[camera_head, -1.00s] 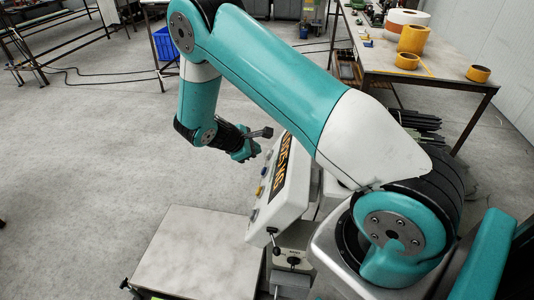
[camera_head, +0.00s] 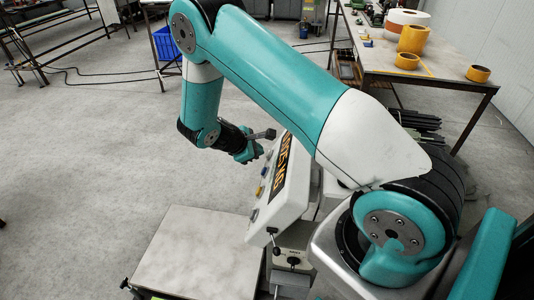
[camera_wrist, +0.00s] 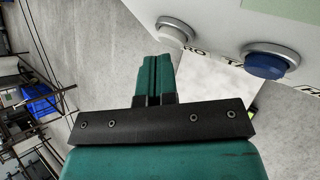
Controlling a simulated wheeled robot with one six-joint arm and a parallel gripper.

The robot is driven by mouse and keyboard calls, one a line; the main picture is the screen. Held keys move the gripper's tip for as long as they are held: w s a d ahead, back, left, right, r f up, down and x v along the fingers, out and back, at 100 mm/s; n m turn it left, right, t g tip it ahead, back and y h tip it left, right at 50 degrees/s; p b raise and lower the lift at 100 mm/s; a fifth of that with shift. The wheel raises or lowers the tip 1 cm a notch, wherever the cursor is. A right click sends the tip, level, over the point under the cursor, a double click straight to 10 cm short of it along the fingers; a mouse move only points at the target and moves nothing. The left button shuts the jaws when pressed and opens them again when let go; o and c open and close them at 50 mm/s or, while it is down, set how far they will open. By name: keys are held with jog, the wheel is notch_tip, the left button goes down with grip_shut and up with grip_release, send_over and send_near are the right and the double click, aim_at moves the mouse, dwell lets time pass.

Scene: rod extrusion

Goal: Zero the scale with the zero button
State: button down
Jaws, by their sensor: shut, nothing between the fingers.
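The scale's tilted head (camera_head: 272,212) carries an orange lit display (camera_head: 278,172) and coloured buttons along its left side. In the wrist view, the white zero button (camera_wrist: 174,31) sits in a metal ring, with the letters "RO" visible below it. The blue button (camera_wrist: 266,64) beside it has letters starting "TA". My gripper (camera_wrist: 154,62) is shut and empty, its fingertips just left of and below the white button in the picture. They appear apart from it. In the head view, my gripper (camera_head: 250,153) is near the far end of the panel.
The scale's flat platform (camera_head: 198,255) is low in front of the head. A workbench (camera_head: 440,62) with yellow rolls stands at the back right. A blue bin (camera_head: 167,44) and metal frames stand at the back left.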

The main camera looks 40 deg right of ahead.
jog(key=shift+s+d+f, duration=0.2)
jog(key=shift+s+d, duration=0.1)
jog(key=shift+s, duration=0.05)
dwell(0.9)
jog(key=shift+w+a+r, duration=0.4)
jog(key=shift+w+a, duration=0.15)
jog(key=shift+w, duration=0.1)
jog(key=shift+p, duration=0.3)
jog(key=shift+w+a+r+p, duration=0.2)
jog(key=shift+w+a+r, duration=0.45)
jog(key=shift+w, duration=0.25)
jog(key=shift+w+a+r+p, duration=0.2)
jog(key=shift+w+a+r, duration=0.2)
jog(key=shift+w+a, duration=0.45)
jog(key=shift+r, duration=0.1)
